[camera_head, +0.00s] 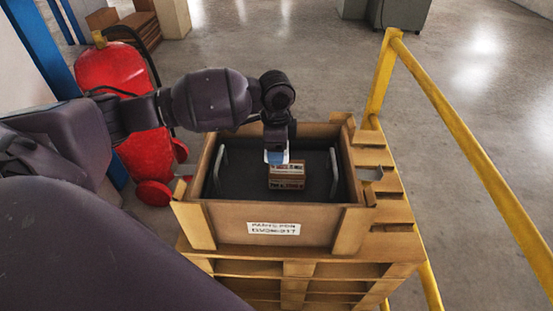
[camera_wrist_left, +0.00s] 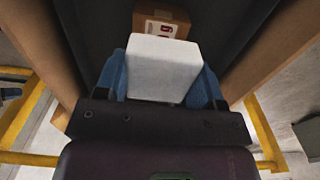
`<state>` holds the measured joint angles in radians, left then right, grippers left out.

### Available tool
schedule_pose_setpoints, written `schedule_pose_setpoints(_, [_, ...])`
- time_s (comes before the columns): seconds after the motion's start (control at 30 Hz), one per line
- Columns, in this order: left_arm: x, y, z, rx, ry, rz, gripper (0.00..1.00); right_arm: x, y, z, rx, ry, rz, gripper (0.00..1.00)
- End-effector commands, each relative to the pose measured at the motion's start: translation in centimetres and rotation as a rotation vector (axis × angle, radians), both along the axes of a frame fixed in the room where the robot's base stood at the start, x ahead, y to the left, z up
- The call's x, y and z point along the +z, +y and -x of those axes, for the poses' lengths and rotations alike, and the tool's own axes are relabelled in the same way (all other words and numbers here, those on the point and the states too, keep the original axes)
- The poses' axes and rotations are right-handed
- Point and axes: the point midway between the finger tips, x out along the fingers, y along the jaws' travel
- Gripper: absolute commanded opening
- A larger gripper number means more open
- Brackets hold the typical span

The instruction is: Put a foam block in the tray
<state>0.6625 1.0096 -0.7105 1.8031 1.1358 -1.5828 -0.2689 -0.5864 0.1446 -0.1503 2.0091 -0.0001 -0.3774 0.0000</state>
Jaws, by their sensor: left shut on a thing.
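My left gripper (camera_head: 277,156) reaches down over the wooden crate. Its blue fingers are shut on a white foam block, which fills the space between them in the left wrist view (camera_wrist_left: 163,68). A dark tray (camera_head: 238,178) with two light grey side handles lies inside the crate. The block is held over the tray, at the far side of a small brown carton (camera_head: 287,182) in the head view. Whether the block touches the carton or the tray cannot be told. The right gripper is not in view.
The wooden crate (camera_head: 232,222) has raised walls and a white label, and stands on stacked pallets (camera_head: 392,212). A yellow railing (camera_head: 450,120) runs along the right. A red tank-like object (camera_head: 112,68) stands at the left, near my arm.

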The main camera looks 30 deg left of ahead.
Motion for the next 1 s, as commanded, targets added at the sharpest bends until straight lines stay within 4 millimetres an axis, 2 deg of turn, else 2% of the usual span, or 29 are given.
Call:
schedule_pose_setpoints(0.03, [-1.2, 0.0, 0.1, 0.001, 0.007, 0.0, 0.37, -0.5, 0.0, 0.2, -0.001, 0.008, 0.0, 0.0])
schedule_pose_setpoints(0.1, [-2.4, 0.0, 0.1, 0.001, 0.008, 0.001, 0.37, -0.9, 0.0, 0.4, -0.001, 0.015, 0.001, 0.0])
schedule_pose_setpoints(0.23, [-4.0, 0.0, 0.1, 0.0, 0.005, 0.0, 0.37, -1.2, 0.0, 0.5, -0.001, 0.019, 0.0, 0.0])
schedule_pose_setpoints(0.93, [-5.0, 0.0, 0.1, -0.001, 0.002, 0.0, 0.37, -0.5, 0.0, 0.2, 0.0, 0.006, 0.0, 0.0])
schedule_pose_setpoints(0.97, [-5.0, 0.0, 0.1, -0.001, 0.001, 0.0, 0.66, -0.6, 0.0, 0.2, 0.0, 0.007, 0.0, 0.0])
schedule_pose_setpoints(1.0, [-5.0, 0.0, 0.1, -0.001, 0.002, 0.0, 0.72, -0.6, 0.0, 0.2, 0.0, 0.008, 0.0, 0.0])
